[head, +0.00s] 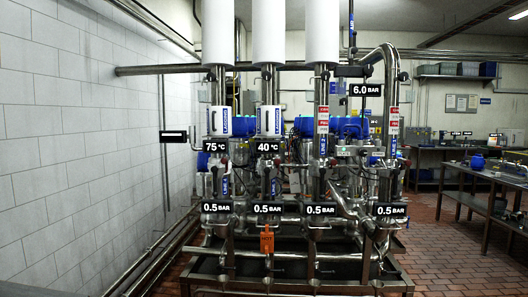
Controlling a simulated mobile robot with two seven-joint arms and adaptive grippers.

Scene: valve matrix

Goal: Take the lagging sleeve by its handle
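Two short white sleeves with blue labels sit around vertical pipes of the valve matrix in the head view. The left sleeve (214,121) is above the 75 °C sign, and the right sleeve (263,121) is above the 40 °C sign. The label print is too small to read surely, so I cannot tell which one is the lagging sleeve. A handle on either is too small to make out. Neither of my grippers is in view.
The valve matrix (290,215) stands in a dark tray frame (300,284). An orange tag (267,241) hangs at its front. A white tiled wall (80,150) is on the left. Metal tables (488,180) stand at right, with open brick floor (445,245) before them.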

